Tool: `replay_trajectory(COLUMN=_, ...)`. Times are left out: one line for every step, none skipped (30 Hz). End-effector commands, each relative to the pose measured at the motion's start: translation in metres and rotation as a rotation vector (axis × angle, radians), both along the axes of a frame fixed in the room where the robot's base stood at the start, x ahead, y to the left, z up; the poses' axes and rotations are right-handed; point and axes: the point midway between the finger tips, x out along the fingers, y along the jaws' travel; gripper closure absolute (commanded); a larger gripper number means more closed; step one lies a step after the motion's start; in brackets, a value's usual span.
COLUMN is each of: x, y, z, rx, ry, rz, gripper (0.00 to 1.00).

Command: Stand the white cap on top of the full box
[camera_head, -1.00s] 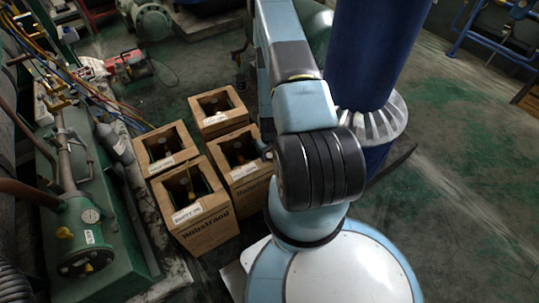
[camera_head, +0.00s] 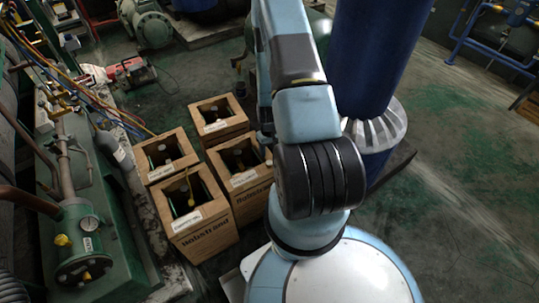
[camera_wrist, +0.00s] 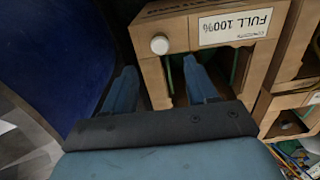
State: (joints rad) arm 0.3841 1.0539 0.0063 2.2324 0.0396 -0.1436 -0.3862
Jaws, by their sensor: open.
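The white cap (camera_wrist: 160,45) shows in the wrist view as a small pale disc at one end of the top rim of the full box (camera_wrist: 180,32), beside its "FULL 100%" label (camera_wrist: 235,26). It appears to rest on the wood. My gripper (camera_wrist: 160,66) is open and empty, its two blue fingers spread over the box with the cap just beyond and between their tips. No contact with the cap shows. In the head view the full box seems to be the right-hand box (camera_head: 243,180), partly behind my arm; the label there is too small to read.
Other open wooden boxes stand close by: front left (camera_head: 205,228), back left (camera_head: 165,152) and back (camera_head: 218,118). A blue column (camera_head: 372,60) rises on the right. Green machinery with pipes (camera_head: 85,245) lies on the left. Open floor (camera_head: 460,150) lies at the right.

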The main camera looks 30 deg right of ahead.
Motion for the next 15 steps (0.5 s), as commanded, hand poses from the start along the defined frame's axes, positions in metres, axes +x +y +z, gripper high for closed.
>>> replay_trajectory(x=0.001, y=0.000, z=0.007, rx=-0.001, ry=-0.003, rz=0.000, gripper=0.43)
replay_trajectory(x=0.001, y=0.000, z=0.010, rx=-0.001, ry=-0.002, rz=0.000, gripper=0.43)
replay_trajectory(x=0.001, y=0.000, z=0.014, rx=-0.001, ry=-0.002, rz=0.000, gripper=0.43)
replay_trajectory(x=0.001, y=0.000, z=0.016, rx=-0.001, ry=-0.002, rz=0.000, gripper=0.43)
replay_trajectory(x=0.001, y=0.000, z=0.019, rx=-0.001, ry=-0.002, rz=0.000, gripper=0.43)
replay_trajectory(x=0.000, y=0.000, z=0.021, rx=0.000, ry=-0.001, rz=0.000, gripper=0.43)
replay_trajectory(x=0.000, y=0.000, z=0.023, rx=0.000, ry=-0.001, rz=0.000, gripper=0.43)
replay_trajectory(x=0.000, y=0.000, z=0.024, rx=0.000, ry=0.000, rz=0.000, gripper=0.43)
replay_trajectory(x=0.000, y=0.000, z=0.025, rx=0.000, ry=-0.001, rz=0.000, gripper=0.43)
replay_trajectory(x=0.000, y=0.000, z=0.026, rx=0.000, ry=-0.001, rz=0.000, gripper=0.43)
replay_trajectory(x=0.000, y=0.000, z=0.027, rx=0.000, ry=-0.001, rz=0.000, gripper=0.43)
replay_trajectory(x=0.000, y=0.000, z=0.027, rx=0.000, ry=-0.001, rz=0.000, gripper=0.43)
replay_trajectory(x=0.000, y=0.000, z=0.028, rx=0.000, ry=-0.001, rz=0.000, gripper=0.43)
replay_trajectory(x=0.001, y=0.000, z=0.028, rx=0.000, ry=-0.001, rz=0.000, gripper=0.43)
replay_trajectory(x=0.002, y=0.000, z=0.029, rx=-0.001, ry=-0.002, rz=0.001, gripper=0.43)
